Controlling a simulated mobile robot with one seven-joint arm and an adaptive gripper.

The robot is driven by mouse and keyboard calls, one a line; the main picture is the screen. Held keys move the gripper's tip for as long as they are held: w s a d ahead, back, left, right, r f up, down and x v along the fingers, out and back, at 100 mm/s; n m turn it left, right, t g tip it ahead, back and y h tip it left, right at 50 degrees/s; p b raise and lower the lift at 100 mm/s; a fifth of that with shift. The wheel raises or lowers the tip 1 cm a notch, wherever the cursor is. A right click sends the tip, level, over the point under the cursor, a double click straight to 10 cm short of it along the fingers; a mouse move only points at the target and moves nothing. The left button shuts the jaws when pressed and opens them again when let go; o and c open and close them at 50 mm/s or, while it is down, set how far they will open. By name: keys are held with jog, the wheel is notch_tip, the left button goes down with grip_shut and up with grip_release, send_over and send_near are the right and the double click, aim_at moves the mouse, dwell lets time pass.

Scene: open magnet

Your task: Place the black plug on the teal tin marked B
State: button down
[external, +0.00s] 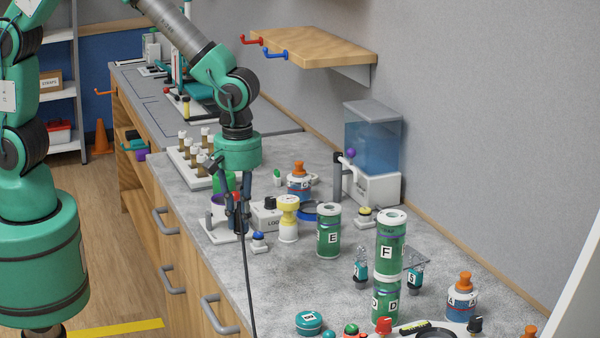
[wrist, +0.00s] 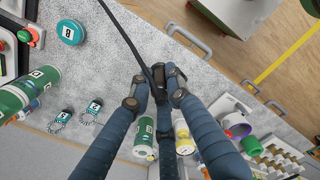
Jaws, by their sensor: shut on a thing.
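My gripper (wrist: 157,88) is shut on the black plug (wrist: 159,73), whose black cable trails off toward the upper left in the wrist view.
Green cans marked E (external: 328,232) and F (external: 390,245) stand right of the gripper, F stacked on one marked D (external: 386,302). A yellow-topped bottle (external: 288,220) and a blue button (external: 259,241) are close by. Worktop between gripper and tin (external: 285,280) is clear.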

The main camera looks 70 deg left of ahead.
jog(key=s+d+m, duration=0.2)
jog(key=s+d, duration=0.2)
jog(key=d, duration=0.5)
notch_tip(320, 180, down, 5)
jog(key=shift+f, duration=0.15)
jog(key=shift+r+m+p, duration=0.2)
jog(key=shift+m+p, duration=0.1)
jog(key=shift+p, duration=1.55)
jog(key=shift+f+p, duration=0.2)
jog(key=shift+p, duration=0.6)
jog(key=shift+d, duration=0.1)
jog(key=p, duration=0.1)
send_over(309, 317)
jog(key=shift+f, duration=0.75)
jog(key=shift+f, duration=0.15)
jog(key=shift+f, duration=1.6)
